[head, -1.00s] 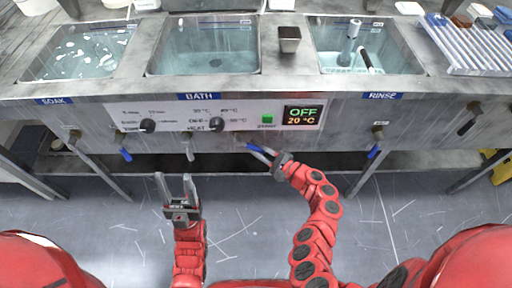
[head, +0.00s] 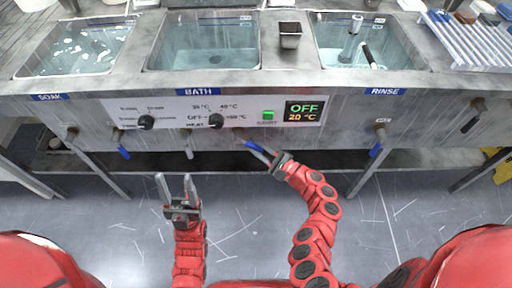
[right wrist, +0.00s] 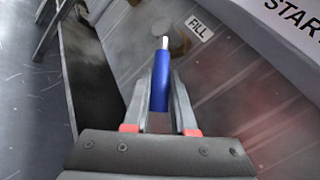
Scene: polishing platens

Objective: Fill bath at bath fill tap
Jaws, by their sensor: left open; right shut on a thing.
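Below the control panel, the blue handle of the bath fill tap (right wrist: 160,80) points out from the front beside a FILL label (right wrist: 199,27). My right gripper (head: 254,147) is shut on this blue handle, one finger on each side. The handle's tip and pale end show beyond the fingers in the right wrist view. My left gripper (head: 174,184) is open and empty, low in front of the bench.
The panel has dark knobs (head: 216,121), a green button (head: 268,115) and a display (head: 303,111) reading OFF, 20 °C. The soak basin (head: 75,72) is left and the rinse basin (head: 330,60) right. Other blue-handled valves (head: 124,153) hang below. The floor in front is clear.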

